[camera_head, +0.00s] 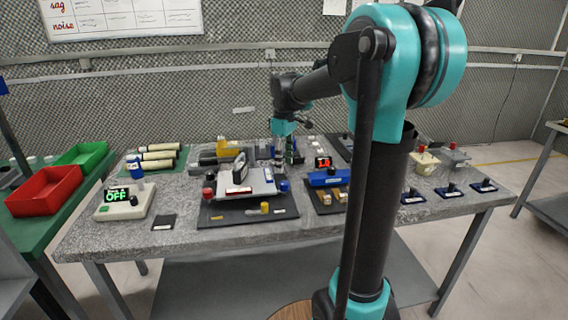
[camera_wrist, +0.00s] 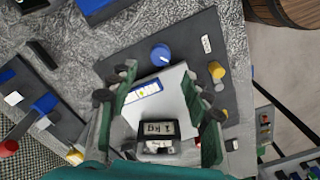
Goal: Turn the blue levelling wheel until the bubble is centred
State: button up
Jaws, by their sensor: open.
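The blue levelling wheel (camera_wrist: 160,54) sits on the dark base (camera_wrist: 190,50), just beyond the far edge of the pale tilting plate (camera_wrist: 172,88) in the wrist view. In the head view the wheel (camera_head: 284,186) is at the plate's right corner. A labelled strip (camera_wrist: 143,93) with blue and yellow lies on the plate; I cannot make out a bubble. My gripper (camera_wrist: 160,76) is open above the plate, fingers either side, apart from the wheel. It shows small in the head view (camera_head: 281,152).
A yellow knob (camera_wrist: 216,71) stands on the same base. A red knob (camera_head: 208,193) is at the plate's left. A blue box with a red display (camera_head: 325,176) stands close to the right. A box showing OFF (camera_head: 122,204) is at the left of the grey table.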

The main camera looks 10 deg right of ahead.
aim_at(284, 183)
notch_tip(284, 183, up, 9)
jog(key=n, duration=0.6)
notch_tip(284, 183, down, 17)
jog(key=shift+r, duration=0.1)
jog(key=shift+c, duration=0.5)
grip_shut()
jog(key=shift+m, duration=2.3)
